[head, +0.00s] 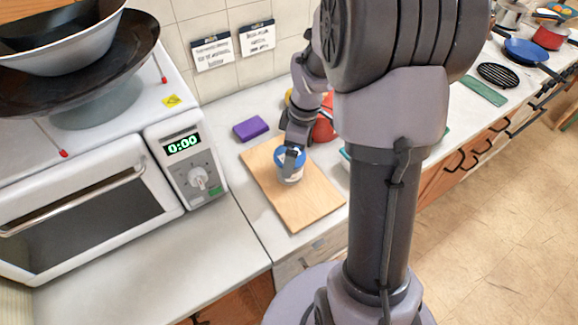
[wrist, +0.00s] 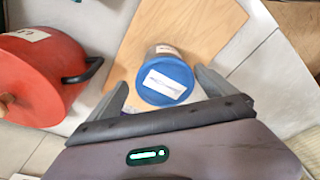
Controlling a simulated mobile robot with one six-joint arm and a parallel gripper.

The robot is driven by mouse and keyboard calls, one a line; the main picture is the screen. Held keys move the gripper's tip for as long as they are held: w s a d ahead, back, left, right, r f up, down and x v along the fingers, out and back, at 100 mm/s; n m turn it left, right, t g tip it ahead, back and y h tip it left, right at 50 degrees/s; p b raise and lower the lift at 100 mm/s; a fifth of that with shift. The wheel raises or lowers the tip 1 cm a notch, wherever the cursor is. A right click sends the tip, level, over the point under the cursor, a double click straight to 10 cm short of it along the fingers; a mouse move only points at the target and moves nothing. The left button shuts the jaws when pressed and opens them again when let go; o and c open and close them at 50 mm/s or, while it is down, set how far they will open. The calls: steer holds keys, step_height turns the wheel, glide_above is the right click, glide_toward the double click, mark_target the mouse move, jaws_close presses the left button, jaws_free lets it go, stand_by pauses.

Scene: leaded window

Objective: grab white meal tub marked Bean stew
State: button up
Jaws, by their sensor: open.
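A white tub with a blue lid (head: 289,157) stands upright on a wooden cutting board (head: 312,198). In the wrist view the blue lid (wrist: 166,75) has a white label whose writing is too small to read. My gripper (head: 293,158) is at the tub from above. In the wrist view my gripper (wrist: 160,92) is open, with one finger on each side of the tub's near part. I cannot tell whether the fingers touch it. Most of the tub's white side is hidden below the lid in the wrist view.
A red pot (wrist: 38,75) with a dark handle and white label stands left of the board in the wrist view. A purple block (head: 251,128) lies beside the board. A white microwave (head: 110,180) is at left, with pans stacked on top. My arm hides some counter.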

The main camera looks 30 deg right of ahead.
steer(key=f+b, duration=0.1)
steer(key=f, duration=0.1)
steer(key=a+f+b, duration=0.1)
steer(key=f, duration=0.1)
steer(key=shift+w+a+f, duration=0.1)
steer(key=shift+a+f, duration=0.05)
steer(key=shift+f, duration=0.2)
steer(key=shift+r, duration=0.1)
steer(key=c, duration=1.8)
